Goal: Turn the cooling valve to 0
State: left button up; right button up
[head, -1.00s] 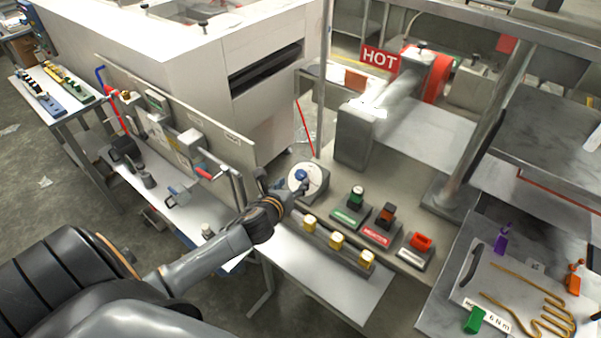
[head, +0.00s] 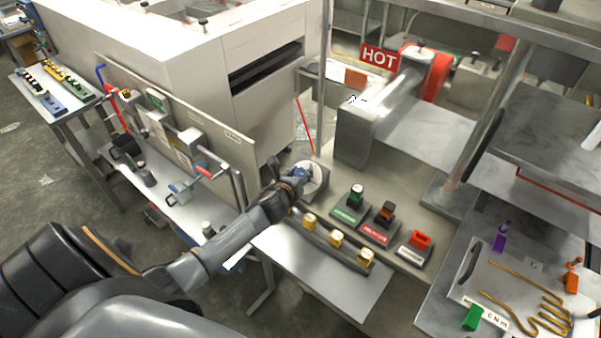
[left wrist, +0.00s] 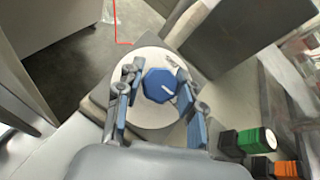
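The cooling valve is a blue knob (left wrist: 159,86) with a short white mark, on a round white dial (left wrist: 150,122). The dial also shows in the head view (head: 317,176), on a grey block at the bench's left end. No numbers on it are readable. My left gripper (left wrist: 160,78) is over the dial, with its fingers open on both sides of the blue knob. A gap shows between the knob and the fingers. In the head view the left gripper (head: 293,178) hides part of the knob. My right gripper is not in view.
Several yellow knobs (head: 337,239) line the bench front. A grey post block (head: 356,138) with a HOT sign (head: 379,58) stands behind.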

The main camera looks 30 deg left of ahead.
pick_arm(q)
jog(key=c, duration=0.5)
jog(key=shift+c, duration=0.2)
jog(key=shift+n+y, duration=0.3)
jog(key=shift+n, duration=0.1)
jog(key=n+g+y+p, duration=0.1)
jog(key=n, duration=0.2)
jog(key=shift+r+y, duration=0.1)
jog(key=shift+y, duration=0.2)
jog(key=n+g+y+p, duration=0.1)
jog(key=n+g, duration=0.1)
jog(key=n, duration=0.1)
jog(key=n+g+y+p, duration=0.1)
jog(key=n+g, duration=0.1)
jog(key=n, duration=0.2)
jog(key=shift+y+p, duration=0.3)
jog(key=shift+p, duration=0.1)
jog(key=n+g+p, duration=0.1)
jog(key=n+g, duration=0.2)
jog(key=shift+n, duration=0.4)
jog(key=shift+s+n+g+h, duration=0.1)
jog(key=shift+n+g+h, duration=0.3)
jog(key=shift+n+g, duration=1.3)
jog(key=shift+f+n, duration=0.2)
jog(key=shift+n, duration=0.3)
